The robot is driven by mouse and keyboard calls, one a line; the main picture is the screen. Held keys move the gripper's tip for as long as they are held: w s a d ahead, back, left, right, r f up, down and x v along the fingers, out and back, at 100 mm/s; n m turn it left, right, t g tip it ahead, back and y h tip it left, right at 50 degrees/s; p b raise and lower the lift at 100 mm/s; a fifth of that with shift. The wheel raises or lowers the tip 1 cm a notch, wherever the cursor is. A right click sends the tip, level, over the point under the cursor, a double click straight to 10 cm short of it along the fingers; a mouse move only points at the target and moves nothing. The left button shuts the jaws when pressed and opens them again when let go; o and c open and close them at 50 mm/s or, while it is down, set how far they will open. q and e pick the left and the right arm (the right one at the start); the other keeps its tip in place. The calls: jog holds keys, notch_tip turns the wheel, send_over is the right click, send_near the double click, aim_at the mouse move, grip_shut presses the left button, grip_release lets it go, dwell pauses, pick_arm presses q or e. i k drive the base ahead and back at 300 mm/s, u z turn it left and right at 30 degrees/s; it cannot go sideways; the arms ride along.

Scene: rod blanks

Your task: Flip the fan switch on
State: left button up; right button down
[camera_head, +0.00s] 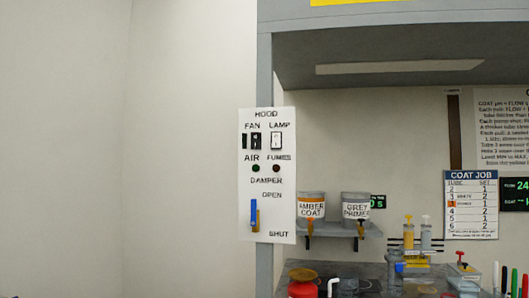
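A white hood panel (287,205) is fixed on the grey post left of the bench. Under its FAN label, the fan switch (256,140) is a small dark rocker at the upper left of the panel; its position is too small to tell. The lamp switch (277,141) sits just right of it under LAMP. Below are a dark green AIR light (255,168) and a dark brownish FUMES light (276,168). The damper has a blue handle (253,212) between the OPEN and SHUT labels. Neither of my grippers is in view.
Right of the panel, a shelf holds an AMBER COAT bucket (311,204) and a GREY PRIMER bucket (356,204). A red-topped container (302,273) and bottles stand on the bench below. A grey hood (400,55) overhangs. The space left of the panel shows only bare wall.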

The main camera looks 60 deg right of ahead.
aim_at(256, 138)
jog(key=z, duration=1)
jog(key=i, duration=0.95)
jog(key=z, duration=0.9)
